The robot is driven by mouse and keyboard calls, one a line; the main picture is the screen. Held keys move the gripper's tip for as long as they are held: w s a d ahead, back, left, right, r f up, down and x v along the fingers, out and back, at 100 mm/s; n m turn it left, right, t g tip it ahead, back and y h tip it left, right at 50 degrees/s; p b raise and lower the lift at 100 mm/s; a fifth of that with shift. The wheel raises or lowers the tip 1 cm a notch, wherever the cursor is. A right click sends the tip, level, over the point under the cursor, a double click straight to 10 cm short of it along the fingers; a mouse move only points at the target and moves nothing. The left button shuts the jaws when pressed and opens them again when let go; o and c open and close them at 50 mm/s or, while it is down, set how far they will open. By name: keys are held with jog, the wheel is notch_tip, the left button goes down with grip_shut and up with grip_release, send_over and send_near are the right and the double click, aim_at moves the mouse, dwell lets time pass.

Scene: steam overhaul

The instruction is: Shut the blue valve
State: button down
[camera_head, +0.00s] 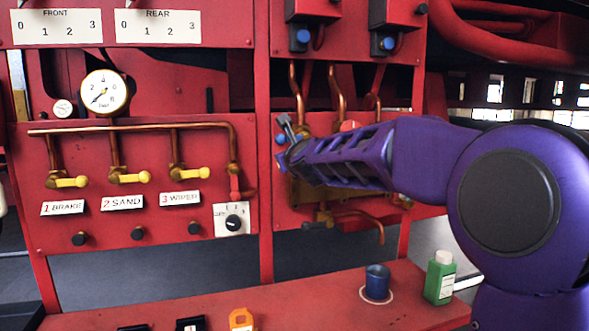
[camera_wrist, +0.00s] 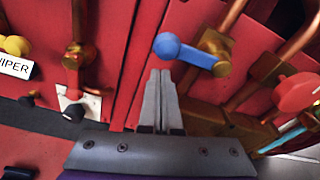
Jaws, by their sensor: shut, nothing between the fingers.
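The blue valve (camera_wrist: 190,53) shows in the wrist view as a lever with a round ball end, reaching left from a brass fitting on the red panel. My gripper (camera_wrist: 160,76) is shut and empty, its fingertips just below the ball end in that view. I cannot tell whether they touch it. My wrist and purple arm hide the rest of the valve there.
A red knob (camera_wrist: 298,93) and copper pipes lie to the right in the wrist view. Yellow valves (camera_head: 128,178) and a gauge (camera_head: 105,93) are on the left panel. A blue cup (camera_head: 377,284) and a green bottle (camera_head: 440,279) stand on the red bench below.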

jog(key=f+v, duration=0.1)
jog(key=v, duration=0.8)
jog(key=shift+d+f, duration=0.4)
jog(key=shift+f, duration=0.1)
jog(key=shift+s, duration=0.2)
dwell(0.5)
